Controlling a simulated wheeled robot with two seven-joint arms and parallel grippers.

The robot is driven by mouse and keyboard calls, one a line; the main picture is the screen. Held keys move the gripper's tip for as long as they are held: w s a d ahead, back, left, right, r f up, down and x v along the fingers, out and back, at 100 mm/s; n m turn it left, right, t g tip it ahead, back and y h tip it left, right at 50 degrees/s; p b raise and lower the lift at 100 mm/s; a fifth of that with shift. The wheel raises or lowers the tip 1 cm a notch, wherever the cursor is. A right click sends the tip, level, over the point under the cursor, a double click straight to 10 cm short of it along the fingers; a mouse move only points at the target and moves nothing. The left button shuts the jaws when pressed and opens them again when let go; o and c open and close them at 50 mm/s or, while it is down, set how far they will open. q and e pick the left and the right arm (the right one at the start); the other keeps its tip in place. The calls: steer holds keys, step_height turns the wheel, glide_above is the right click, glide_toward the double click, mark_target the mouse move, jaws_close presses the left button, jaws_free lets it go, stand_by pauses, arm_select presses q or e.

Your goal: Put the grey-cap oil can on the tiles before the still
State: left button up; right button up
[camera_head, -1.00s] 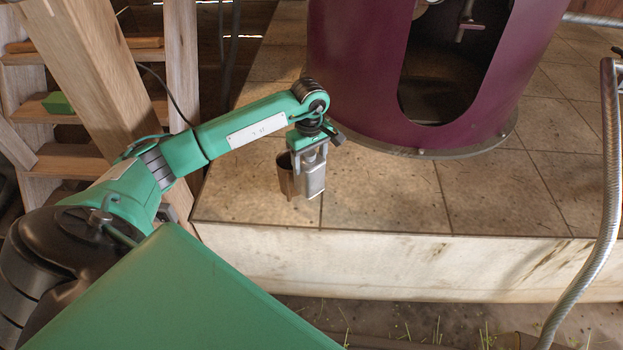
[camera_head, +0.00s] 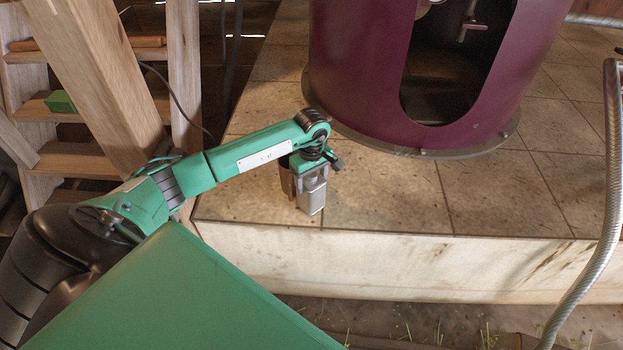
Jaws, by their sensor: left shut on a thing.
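My left gripper (camera_head: 311,181) points down over the front edge area of the tiles (camera_head: 388,195). It is shut on a grey metal can (camera_head: 313,199), held upright. The can's top and cap are hidden by the gripper, so I cannot tell the cap's colour. The can's base is at or just above the tiles; I cannot tell whether it touches. The still (camera_head: 358,85) is a large purple drum with a dark opening, standing behind the gripper on the tiles. My right gripper is out of view.
The tiled platform ends in a pale front face (camera_head: 400,264) close before the can. Bare tiles lie to the can's right. A ribbed metal hose (camera_head: 613,165) hangs at the right. Wooden steps (camera_head: 75,160) with a green block (camera_head: 59,101) stand at the left.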

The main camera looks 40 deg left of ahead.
arm_select(q)
steer(key=o, duration=1.7)
steer(key=shift+c, duration=0.2)
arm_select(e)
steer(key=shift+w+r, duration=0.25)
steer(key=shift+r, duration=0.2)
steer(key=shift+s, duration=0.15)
